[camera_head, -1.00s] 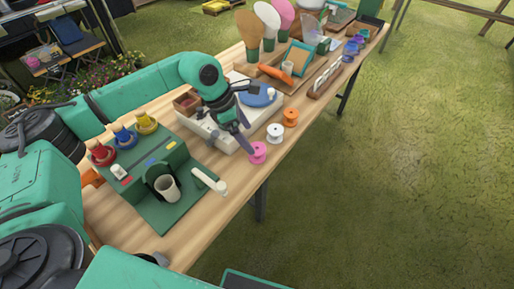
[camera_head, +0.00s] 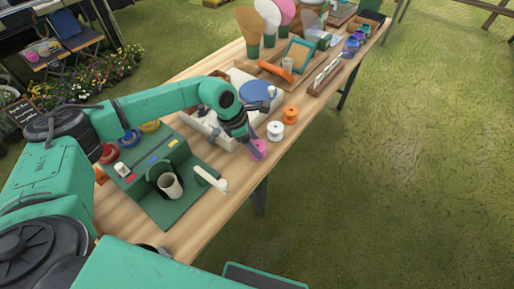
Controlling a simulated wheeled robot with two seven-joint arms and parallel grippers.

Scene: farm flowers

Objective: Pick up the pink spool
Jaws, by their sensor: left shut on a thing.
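The pink spool (camera_head: 259,148) is near the table's front edge, at the near end of a row with a white spool and an orange spool. My left gripper (camera_head: 254,151) reaches down over it from the left and is shut on it. I cannot tell whether the spool is touching the table or lifted slightly. My right gripper is not in view.
The white spool (camera_head: 275,130) and orange spool (camera_head: 290,114) stand close behind the pink one. A green stand (camera_head: 172,208) with a beige cup (camera_head: 170,186) is to the left. Grass lies beyond the table's right edge.

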